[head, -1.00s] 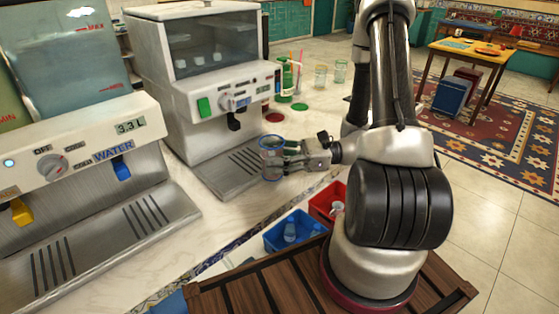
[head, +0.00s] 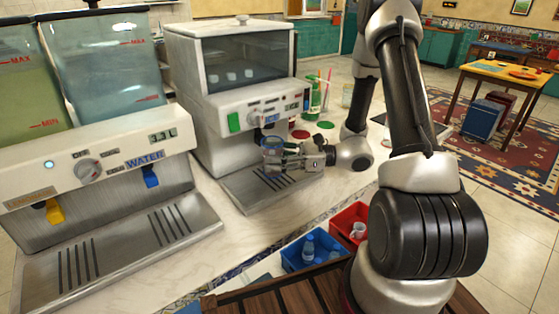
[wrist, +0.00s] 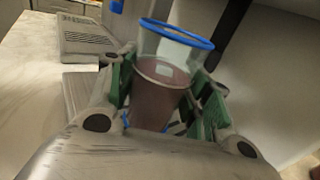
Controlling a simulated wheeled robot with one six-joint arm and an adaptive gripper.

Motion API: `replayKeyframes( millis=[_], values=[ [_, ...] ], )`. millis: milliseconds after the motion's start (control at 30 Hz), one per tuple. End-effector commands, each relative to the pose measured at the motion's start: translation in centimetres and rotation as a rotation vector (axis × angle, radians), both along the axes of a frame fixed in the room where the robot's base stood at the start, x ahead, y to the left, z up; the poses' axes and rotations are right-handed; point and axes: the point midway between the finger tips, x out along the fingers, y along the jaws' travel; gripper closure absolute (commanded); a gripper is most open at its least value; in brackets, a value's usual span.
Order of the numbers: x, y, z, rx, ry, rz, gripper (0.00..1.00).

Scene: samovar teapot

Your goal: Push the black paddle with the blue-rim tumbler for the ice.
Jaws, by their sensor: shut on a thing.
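The clear tumbler with the blue rim (head: 271,146) is upright in my gripper (head: 283,155), held above the drip tray in front of the ice machine (head: 217,101). In the wrist view the tumbler (wrist: 176,46) stands between the green-padded fingers of my gripper (wrist: 163,103); its lower part looks brownish pink, and I cannot tell whether that is contents. The black paddle is mostly hidden behind the tumbler in the head view. A dark bar (wrist: 233,30) beyond the rim in the wrist view may be the paddle; I cannot tell whether they touch.
The water dispenser (head: 100,170) stands at left. The ice machine's slotted drip tray (head: 245,200) lies below the tumbler. A green bottle (head: 316,97) is behind the gripper. Blue (head: 292,262) and red (head: 338,222) bins sit by the counter's front edge.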

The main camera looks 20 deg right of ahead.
Motion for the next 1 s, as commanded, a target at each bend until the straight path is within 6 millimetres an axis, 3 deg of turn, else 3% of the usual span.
replayKeyframes(
  millis=[1000],
  values=[
    [0.97, 0.29, 0.0, 0.0, 0.0, -0.001, 0.78]
  ],
)
